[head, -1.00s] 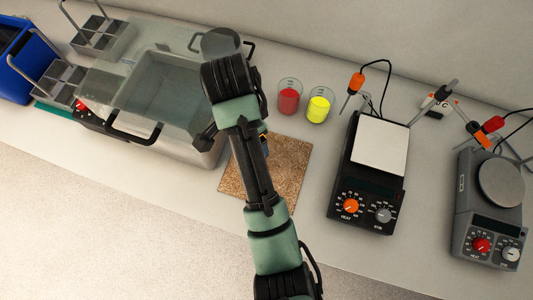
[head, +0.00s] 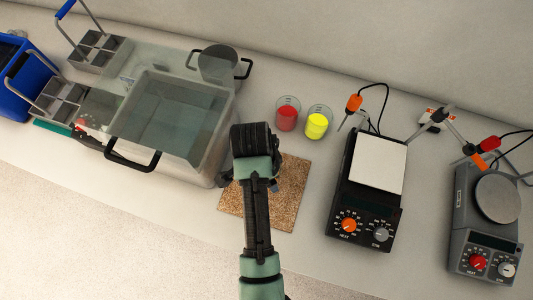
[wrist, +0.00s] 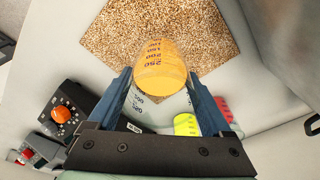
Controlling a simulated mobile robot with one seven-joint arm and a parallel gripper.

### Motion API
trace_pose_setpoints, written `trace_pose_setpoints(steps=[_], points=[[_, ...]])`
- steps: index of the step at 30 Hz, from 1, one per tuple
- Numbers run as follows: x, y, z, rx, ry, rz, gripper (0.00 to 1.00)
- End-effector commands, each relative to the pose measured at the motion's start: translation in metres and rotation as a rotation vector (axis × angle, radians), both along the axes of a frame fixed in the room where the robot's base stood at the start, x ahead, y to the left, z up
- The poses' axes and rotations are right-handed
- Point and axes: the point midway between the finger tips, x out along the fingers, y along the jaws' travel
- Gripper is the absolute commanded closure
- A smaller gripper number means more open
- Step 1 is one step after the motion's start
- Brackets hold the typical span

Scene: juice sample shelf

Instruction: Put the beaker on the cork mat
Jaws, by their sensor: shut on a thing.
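A clear beaker (wrist: 160,65) with orange liquid and printed volume marks is between the fingers of my gripper (wrist: 160,84) in the wrist view. My gripper is shut on it. The cork mat (wrist: 105,40) is a speckled brown square lying past the beaker in that view. In the head view the cork mat (head: 287,195) lies on the bench, partly covered by my arm. The held beaker and my fingers are hidden behind my arm there. I cannot tell the height of the beaker above the mat.
A beaker of red liquid (head: 287,118) and one of yellow liquid (head: 317,125) stand behind the mat. A hotplate with a white top (head: 377,163) is to the right, with a grey stirrer (head: 497,198) beyond. A lidded water bath (head: 200,150) stands left, close to the mat.

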Motion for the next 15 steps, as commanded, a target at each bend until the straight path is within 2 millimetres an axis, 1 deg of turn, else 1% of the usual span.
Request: trace_pose_setpoints(steps=[6,9,15], points=[[-0.001,0.0,-0.028,0.0,0.003,0.001,0.9],[0.0,0.0,-0.038,0.0,0.001,0.0,0.9],[0.0,0.0,-0.042,0.0,-0.001,0.0,0.9]])
